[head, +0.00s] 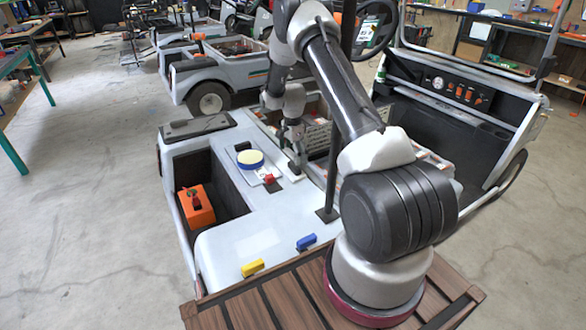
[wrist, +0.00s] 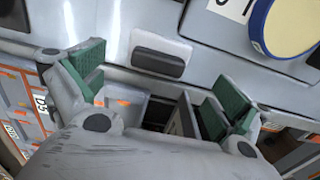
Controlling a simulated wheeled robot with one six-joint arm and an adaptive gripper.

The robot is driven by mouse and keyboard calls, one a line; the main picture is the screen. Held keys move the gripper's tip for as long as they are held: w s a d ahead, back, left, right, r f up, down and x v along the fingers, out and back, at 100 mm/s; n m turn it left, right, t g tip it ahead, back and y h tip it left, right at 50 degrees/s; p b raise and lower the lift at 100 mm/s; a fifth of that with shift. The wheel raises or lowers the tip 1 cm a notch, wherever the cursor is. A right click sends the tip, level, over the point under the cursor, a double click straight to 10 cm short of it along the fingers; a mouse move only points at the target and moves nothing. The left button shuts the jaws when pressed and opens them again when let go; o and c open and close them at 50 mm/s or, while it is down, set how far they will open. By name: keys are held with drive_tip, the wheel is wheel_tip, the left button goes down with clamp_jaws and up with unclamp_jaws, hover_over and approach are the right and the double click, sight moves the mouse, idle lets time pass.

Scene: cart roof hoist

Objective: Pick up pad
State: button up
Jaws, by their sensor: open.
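A dark rounded block (wrist: 158,63), which may be the pad, lies on a white patch on the cart's pale roof. It also shows below my gripper in the head view (head: 295,168). A round cream-topped disc with a blue rim (head: 250,158) sits to its left; part of it shows at the upper right of the wrist view (wrist: 290,25). I cannot tell for certain which one is the pad. My gripper (head: 292,145) points down above the dark block, jaws open and empty. In the wrist view its green-lined fingers (wrist: 158,82) stand wide either side of the block.
A red piece (head: 269,179) lies by the disc. Yellow (head: 253,268) and blue (head: 306,242) blocks lie nearer on the roof. A black post (head: 333,150) rises right of my gripper. An orange box (head: 196,207) sits in the cart's left recess. The near roof is mostly clear.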

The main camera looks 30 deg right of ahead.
sight(294, 165)
drive_tip(key=f, duration=0.7)
drive_tip(key=shift+d+f, duration=0.15)
drive_tip(key=shift+d, duration=0.2)
drive_tip(key=shift+s, duration=0.1)
drive_tip(key=c, duration=1.2)
drive_tip(key=shift+r, duration=0.25)
drive_tip(key=shift+c, duration=0.8)
wheel_tip(294, 165, up, 10)
drive_tip(key=shift+f, duration=0.25)
